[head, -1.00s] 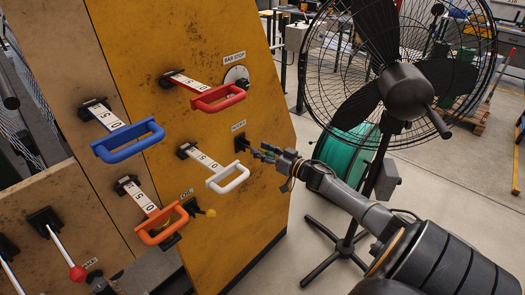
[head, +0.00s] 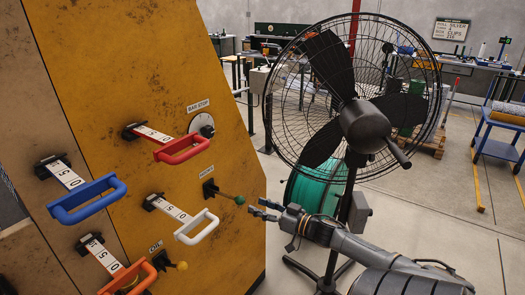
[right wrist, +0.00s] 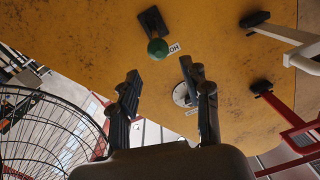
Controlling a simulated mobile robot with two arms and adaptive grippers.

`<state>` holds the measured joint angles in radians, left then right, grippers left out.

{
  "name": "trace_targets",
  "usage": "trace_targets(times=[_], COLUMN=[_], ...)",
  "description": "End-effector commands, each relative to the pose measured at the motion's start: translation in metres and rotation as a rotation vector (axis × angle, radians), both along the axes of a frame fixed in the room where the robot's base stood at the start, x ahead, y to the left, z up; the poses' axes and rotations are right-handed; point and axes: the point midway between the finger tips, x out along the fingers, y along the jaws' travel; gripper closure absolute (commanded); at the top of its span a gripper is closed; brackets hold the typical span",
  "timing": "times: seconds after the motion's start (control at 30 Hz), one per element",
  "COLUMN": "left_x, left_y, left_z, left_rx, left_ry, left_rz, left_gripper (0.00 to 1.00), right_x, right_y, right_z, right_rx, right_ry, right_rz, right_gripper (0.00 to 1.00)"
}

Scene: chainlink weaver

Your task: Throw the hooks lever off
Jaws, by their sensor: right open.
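The hooks lever (head: 225,194) is a short dark rod with a green knob, sticking out of a dark plate on the yellow panel below a small label. The green knob also shows in the right wrist view (right wrist: 158,48), beside a label partly reading "HO". My right gripper (head: 259,209) is open and empty, just right of the knob in the head view, its fingers pointing at the panel. In the right wrist view its two fingers (right wrist: 163,78) stand apart, with the knob beyond them; they appear not to touch it. My left gripper is out of view.
A large caged fan (head: 365,125) and green reel (head: 312,190) stand close behind my right arm.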

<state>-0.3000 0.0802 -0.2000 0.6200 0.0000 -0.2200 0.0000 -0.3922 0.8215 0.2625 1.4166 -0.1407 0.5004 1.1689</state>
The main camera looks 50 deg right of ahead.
Motion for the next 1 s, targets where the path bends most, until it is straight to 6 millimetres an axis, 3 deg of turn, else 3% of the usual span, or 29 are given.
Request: trace_targets(times=[0.33,0.37,0.5,0.6,0.77,1.0], left_x=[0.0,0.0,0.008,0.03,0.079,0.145], left_y=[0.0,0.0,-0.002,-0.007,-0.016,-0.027], left_z=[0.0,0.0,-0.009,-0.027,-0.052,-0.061], left_rx=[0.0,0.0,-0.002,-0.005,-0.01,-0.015], left_ry=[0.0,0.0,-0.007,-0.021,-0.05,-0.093], left_rz=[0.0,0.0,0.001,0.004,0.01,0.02], left_gripper=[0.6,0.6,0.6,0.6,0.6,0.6], right_x=[-0.005,-0.005,-0.002,0.006,0.022,0.037], right_y=[0.0,0.0,0.005,0.017,0.045,0.076], right_z=[0.0,0.0,-0.008,-0.022,-0.041,-0.057], right_rx=[-0.001,-0.001,0.032,0.124,0.357,0.729], right_ry=[-0.001,-0.001,-0.026,-0.097,-0.291,-0.615], right_rz=[0.001,0.0,0.0,-0.004,-0.003,0.016], right_gripper=[0.53,0.55,0.83,1.0,1.0,1.0])
